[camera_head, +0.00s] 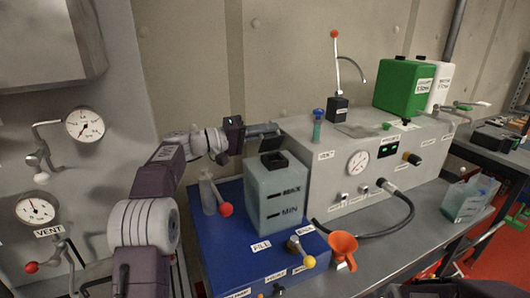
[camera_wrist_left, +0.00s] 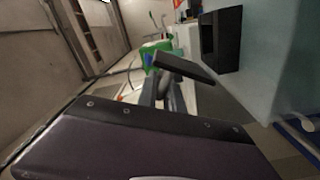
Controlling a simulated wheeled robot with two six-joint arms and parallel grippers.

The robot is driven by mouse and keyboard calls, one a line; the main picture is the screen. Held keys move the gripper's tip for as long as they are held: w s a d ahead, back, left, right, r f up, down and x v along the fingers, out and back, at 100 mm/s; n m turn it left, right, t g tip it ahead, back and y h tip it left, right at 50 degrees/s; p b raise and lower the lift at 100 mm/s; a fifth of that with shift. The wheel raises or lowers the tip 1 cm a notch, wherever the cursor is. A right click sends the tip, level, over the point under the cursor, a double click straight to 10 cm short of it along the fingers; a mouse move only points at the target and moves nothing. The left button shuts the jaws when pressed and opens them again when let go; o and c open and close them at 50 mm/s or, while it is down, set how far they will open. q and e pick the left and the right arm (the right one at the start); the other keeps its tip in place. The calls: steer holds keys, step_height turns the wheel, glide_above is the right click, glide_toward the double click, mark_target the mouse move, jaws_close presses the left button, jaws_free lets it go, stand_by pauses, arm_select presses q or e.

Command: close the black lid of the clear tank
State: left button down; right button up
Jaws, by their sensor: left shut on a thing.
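The clear tank (camera_head: 277,205), marked MAX and MIN, stands on a blue base. Its square black neck (camera_head: 273,160) is uncovered on top. The black lid (camera_head: 267,143) stands raised and tilted at the neck's far side. In the left wrist view the lid (camera_wrist_left: 184,67) is a thin dark plate, angled away from the neck (camera_wrist_left: 220,38). My left gripper (camera_head: 276,129) reaches in from the left behind the tank top. Its fingers (camera_wrist_left: 166,92) are shut at the lid; the exact contact is partly hidden. My right gripper is not seen.
A grey panel box (camera_head: 340,165) with a gauge stands close right of the tank. A red-knobbed lever (camera_head: 225,209) rises at the tank's left.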

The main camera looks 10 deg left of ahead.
mark_target(275, 142)
arm_select(q)
steer(key=s+d+m+b, duration=0.1)
steer(key=m+b, duration=0.1)
steer(key=b, duration=0.1)
steer(key=shift+s+b, duration=0.15)
steer(key=shift+b, duration=0.15)
steer(key=shift+s+d+f+m+b, duration=0.15)
steer(key=shift+s+d+m+b, duration=0.15)
steer(key=shift+m+b, duration=0.7)
steer(key=s+m+b, duration=0.1)
steer(key=b, duration=0.1)
steer(key=d+f+m+b, duration=0.1)
steer(key=m+b, duration=0.1)
steer(key=b, duration=0.1)
steer(key=shift+s+f+m+b, duration=0.15)
steer(key=shift+s+m+b, duration=0.15)
steer(key=shift+s, duration=0.1)
steer(key=shift+s+d+f+m+b, duration=0.2)
steer(key=shift+s+m+b, duration=0.05)
steer(key=shift+m+b, duration=0.5)
steer(key=shift+s+d+f+m+b, duration=0.15)
steer(key=shift+s+d+m+b, duration=0.1)
steer(key=shift+m+b, duration=0.5)
steer(key=c, duration=1.5)
jaws_free()
steer(key=shift+s+d, duration=0.1)
steer(key=shift+r, duration=0.15)
